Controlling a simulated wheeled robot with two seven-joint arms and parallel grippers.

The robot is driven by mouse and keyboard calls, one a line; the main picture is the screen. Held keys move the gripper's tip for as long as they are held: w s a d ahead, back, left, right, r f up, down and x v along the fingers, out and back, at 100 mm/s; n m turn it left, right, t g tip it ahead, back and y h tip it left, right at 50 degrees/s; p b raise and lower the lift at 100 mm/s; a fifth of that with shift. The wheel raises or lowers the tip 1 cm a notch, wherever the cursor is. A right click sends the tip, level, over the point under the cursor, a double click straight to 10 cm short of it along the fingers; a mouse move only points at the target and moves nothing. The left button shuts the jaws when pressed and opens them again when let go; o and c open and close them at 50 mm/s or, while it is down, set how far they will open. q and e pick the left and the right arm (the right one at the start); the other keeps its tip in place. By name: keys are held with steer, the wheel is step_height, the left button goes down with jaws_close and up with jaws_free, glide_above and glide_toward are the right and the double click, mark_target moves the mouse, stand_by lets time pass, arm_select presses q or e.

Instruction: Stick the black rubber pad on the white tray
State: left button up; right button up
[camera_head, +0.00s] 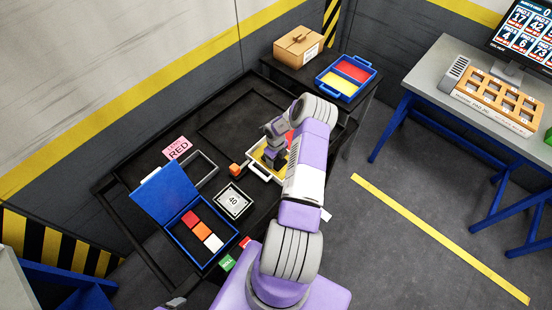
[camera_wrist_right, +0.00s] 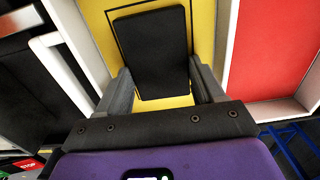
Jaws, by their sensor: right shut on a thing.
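The white tray (camera_head: 253,171) lies on the black table, with a yellow section and a red section. In the right wrist view its white wall (camera_wrist_right: 222,40) runs between the yellow and red floors. My right gripper (camera_head: 273,156) is over the yellow section. The black rubber pad (camera_wrist_right: 152,52) sits between its two fingers (camera_wrist_right: 163,88), over the yellow floor and a thin black outline. I cannot tell whether the pad touches the floor. In the head view my arm hides much of the tray. A grey tip at the bottom edge may be my left gripper (camera_head: 172,302).
An open blue case (camera_head: 182,239) holds colored blocks. A cardboard box (camera_head: 299,46) and a blue-rimmed tray (camera_head: 322,83) stand behind.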

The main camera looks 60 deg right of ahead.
mark_target(276, 161)
steer(key=shift+f, duration=0.1)
steer(key=o, duration=1)
step_height(276, 161, up, 8)
steer(key=shift+f, duration=0.2)
